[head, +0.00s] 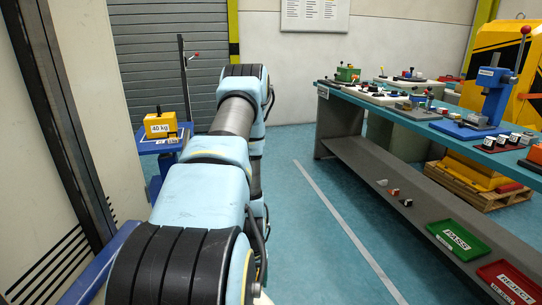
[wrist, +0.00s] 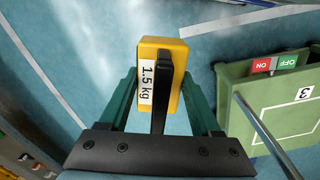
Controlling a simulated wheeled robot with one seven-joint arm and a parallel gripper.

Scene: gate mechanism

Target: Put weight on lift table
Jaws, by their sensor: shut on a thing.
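My gripper (wrist: 158,80) shows in the wrist view, its two dark green fingers on either side of a yellow weight (wrist: 179,52) labelled 1.5 kg. It is shut on this weight, whose black handle runs down toward the gripper's palm. The weight appears held above the blue floor. In the head view my arm hides the gripper and this weight. A blue lift table (head: 150,146) stands at the left in the head view, with a yellow block (head: 160,125) marked 40 kg on it.
A long workbench (head: 420,116) with fixtures and PASS and REJECT trays (head: 458,240) stands right in the head view. Floor between is clear.

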